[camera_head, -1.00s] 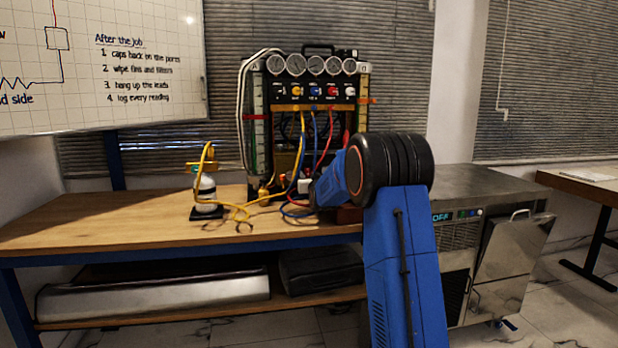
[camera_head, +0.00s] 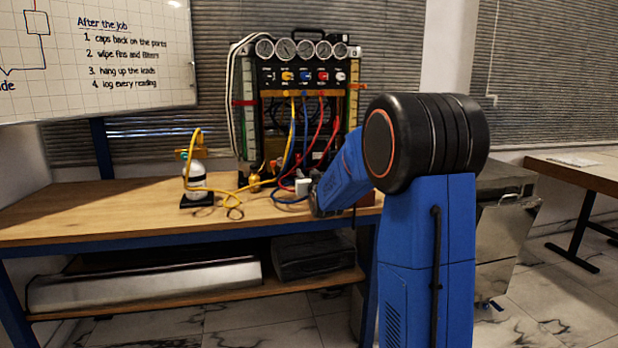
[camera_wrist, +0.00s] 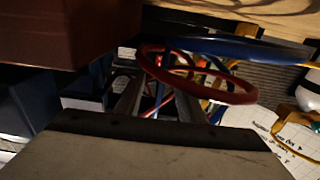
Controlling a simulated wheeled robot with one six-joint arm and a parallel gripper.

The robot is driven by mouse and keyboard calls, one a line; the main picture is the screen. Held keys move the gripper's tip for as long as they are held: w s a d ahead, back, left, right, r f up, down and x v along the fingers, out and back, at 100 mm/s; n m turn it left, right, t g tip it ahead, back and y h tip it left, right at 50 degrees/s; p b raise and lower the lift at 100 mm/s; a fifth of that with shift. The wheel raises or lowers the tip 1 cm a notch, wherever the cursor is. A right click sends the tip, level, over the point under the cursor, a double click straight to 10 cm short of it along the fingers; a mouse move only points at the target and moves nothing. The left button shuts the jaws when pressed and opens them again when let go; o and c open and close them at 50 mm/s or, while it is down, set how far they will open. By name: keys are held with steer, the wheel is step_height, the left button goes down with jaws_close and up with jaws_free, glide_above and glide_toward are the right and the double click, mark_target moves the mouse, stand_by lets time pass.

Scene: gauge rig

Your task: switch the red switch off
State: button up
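The gauge rig (camera_head: 300,75) stands at the back of the wooden bench, with round gauges on top and yellow, blue, red and white knobs below them. Its red knob (camera_head: 323,76) is third from the left. I cannot make out a red switch for certain in either view. My gripper (camera_wrist: 157,97) shows two spread fingers with a gap between them and nothing clearly held. A red hose (camera_wrist: 195,80) loops close by the fingers. In the head view my blue arm hides most of the gripper, low at the rig's right front.
A dark reddish block (camera_wrist: 70,32) is close at upper left in the wrist view. Several hoses run down to the bench (camera_head: 95,212). A white bottle (camera_head: 196,178) stands left of the rig. A steel cabinet (camera_head: 505,230) is behind my arm. The bench's left part is clear.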

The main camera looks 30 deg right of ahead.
steer(key=shift+v, duration=1.4)
steer(key=s+a+f+n+g+y, duration=0.1)
steer(key=s+a+f+g+y, duration=0.15)
steer(key=s+a, duration=0.65)
steer(key=s+a+f+n+g+y, duration=0.15)
steer(key=s+a+g, duration=0.3)
steer(key=s, duration=0.85)
steer(key=s+a+f+g, duration=0.2)
steer(key=s+f, duration=0.1)
steer(key=s, duration=0.7)
steer(key=s+a+f+g, duration=0.2)
steer(key=s+a+f, duration=0.1)
steer(key=s, duration=0.6)
steer(key=s+a+f+g+y, duration=0.1)
steer(key=s+a+f, duration=0.2)
steer(key=s, duration=0.7)
step_height(320, 180, down, 2)
steer(key=shift+s+a+n+g, duration=0.2)
steer(key=shift+s+n+g, duration=0.15)
steer(key=shift+g, duration=0.05)
